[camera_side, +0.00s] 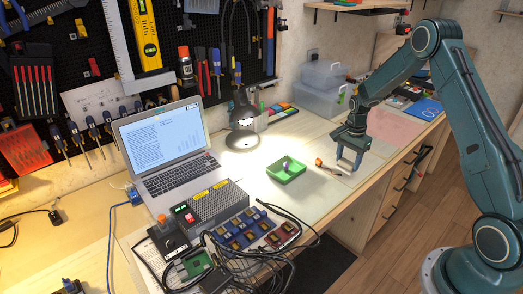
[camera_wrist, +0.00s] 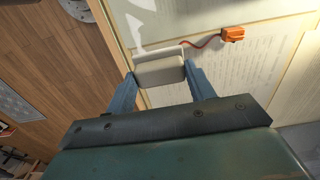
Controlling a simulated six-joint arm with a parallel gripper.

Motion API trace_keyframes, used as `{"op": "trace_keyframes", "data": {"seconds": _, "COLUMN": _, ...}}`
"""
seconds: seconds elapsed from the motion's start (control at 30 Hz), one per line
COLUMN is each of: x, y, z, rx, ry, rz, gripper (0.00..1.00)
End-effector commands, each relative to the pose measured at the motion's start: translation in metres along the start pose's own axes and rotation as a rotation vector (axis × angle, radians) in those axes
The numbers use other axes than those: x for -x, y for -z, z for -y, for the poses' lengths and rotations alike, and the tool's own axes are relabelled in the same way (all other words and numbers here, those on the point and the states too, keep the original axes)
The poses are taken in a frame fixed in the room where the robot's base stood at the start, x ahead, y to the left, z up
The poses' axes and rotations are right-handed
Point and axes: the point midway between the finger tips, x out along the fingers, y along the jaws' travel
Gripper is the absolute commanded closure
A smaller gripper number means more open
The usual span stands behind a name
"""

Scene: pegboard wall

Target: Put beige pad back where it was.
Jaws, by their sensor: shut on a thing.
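The beige pad (camera_wrist: 160,71) is held between the two blue fingers of my gripper (camera_wrist: 161,74) in the wrist view. The gripper is shut on it, one finger at each end. In the side view my gripper (camera_side: 350,157) points down over the right part of the light bench top, near the front edge. The pad cannot be made out there. I cannot tell from the pictures whether the pad touches the bench.
An orange battery-like block (camera_wrist: 232,34) with a red lead lies near the pad. A green tray (camera_side: 287,172) with a small item stands left of my gripper. A pink mat (camera_side: 393,126) lies to the right. A laptop (camera_side: 165,145) and cables (camera_side: 255,258) crowd the left.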

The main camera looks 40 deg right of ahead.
Motion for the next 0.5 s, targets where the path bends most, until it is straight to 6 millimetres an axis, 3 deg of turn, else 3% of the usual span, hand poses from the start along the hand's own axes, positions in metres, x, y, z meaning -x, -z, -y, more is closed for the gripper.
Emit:
{"op": "trace_keyframes", "data": {"seconds": 0.17, "x": -0.004, "y": 0.000, "z": 0.000, "rx": 0.000, "ry": -0.001, "rz": 0.000, "gripper": 0.71}}
{"op": "trace_keyframes", "data": {"seconds": 0.5, "x": -0.040, "y": 0.000, "z": 0.000, "rx": 0.000, "ry": -0.001, "rz": 0.001, "gripper": 0.71}}
